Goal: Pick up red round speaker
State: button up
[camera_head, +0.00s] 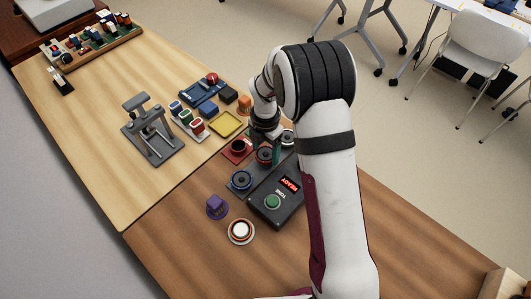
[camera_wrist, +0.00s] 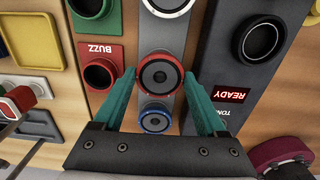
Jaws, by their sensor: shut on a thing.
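The red round speaker (camera_wrist: 160,74) has a red rim and a dark grey cone. It sits between the two teal fingertips of my gripper (camera_wrist: 160,80) in the wrist view, and the fingers are shut on its sides. In the head view the red speaker (camera_head: 264,155) shows just under my gripper (camera_head: 269,150), partly covered by a finger. Whether it is clear of the grey surface below it, I cannot tell. A blue-rimmed round speaker (camera_wrist: 155,122) lies close by, nearer the wrist; it also shows in the head view (camera_head: 241,180).
A dark console (camera_wrist: 222,70) with a lit READY display (camera_wrist: 230,94) stands to the right in the wrist view. A red BUZZ block (camera_wrist: 101,70) with a black round socket stands to the left. A white-rimmed round piece (camera_wrist: 168,5) is beyond.

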aim_at(269, 154)
jog(key=r, duration=0.1)
jog(key=d+r, duration=0.1)
jog(key=r, duration=0.1)
jog(key=shift+s, duration=0.1)
jog(key=s+d+r+m, duration=0.3)
jog(key=d+r, duration=0.5)
jog(key=d, duration=0.2)
jog(key=shift+s+d+f, duration=0.1)
jog(key=shift+f, duration=1.7)
jog(key=shift+s+d+f, duration=0.1)
jog(key=shift+f, duration=1.65)
jog(key=shift+f, duration=0.25)
jog(key=shift+f, duration=0.3)
jog(key=shift+f, duration=0.1)
jog(key=shift+f, duration=0.45)
jog(key=shift+f, duration=0.2)
